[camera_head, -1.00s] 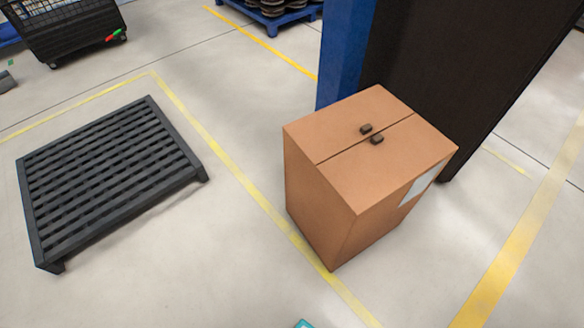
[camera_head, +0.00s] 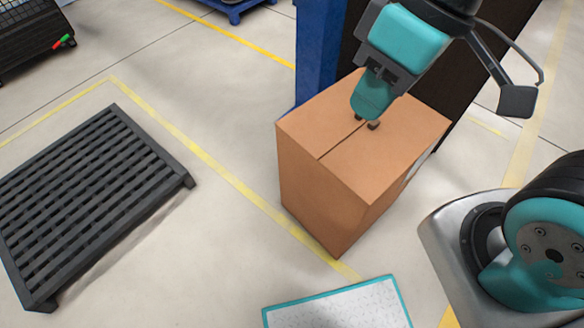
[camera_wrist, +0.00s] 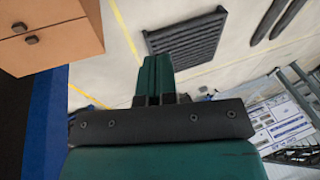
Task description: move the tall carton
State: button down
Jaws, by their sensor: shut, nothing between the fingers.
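The tall carton (camera_head: 315,188) is a brown box standing upright on the floor, with a centre seam and two small dark knobs on its top and a pale label on its right side. In the wrist view the carton (camera_wrist: 50,45) shows at the upper left, cut off by the frame. My gripper (camera_head: 368,106) is shut and empty. In the head view it overlaps the carton's top near the knobs and partly hides them. In the wrist view my gripper (camera_wrist: 157,66) shows its fingers together, apart from the carton, which lies off to their left.
A dark slatted pallet (camera_head: 85,190) lies on the floor left of the carton; it also shows in the wrist view (camera_wrist: 188,38). A blue post (camera_head: 315,50) with a dark panel stands close behind the carton. A dark cart (camera_head: 30,50) is at upper left. Floor between pallet and carton is clear.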

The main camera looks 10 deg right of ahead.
jog(key=w+a+f+n+h+b, duration=0.1)
jog(key=w+f+n+h+b, duration=0.15)
jog(key=w+f, duration=0.4)
jog(key=w+a+f+n+h+b, duration=0.2)
jog(key=w+f+n+b, duration=0.1)
jog(key=f, duration=0.7)
jog(key=n+t+h+b, duration=0.4)
jog(key=n+h+b, duration=0.35)
jog(key=n, duration=0.25)
send_near(329, 173)
jog(key=shift+p+x, duration=0.5)
jog(key=shift+x, duration=2.8)
jog(key=shift+w, duration=0.1)
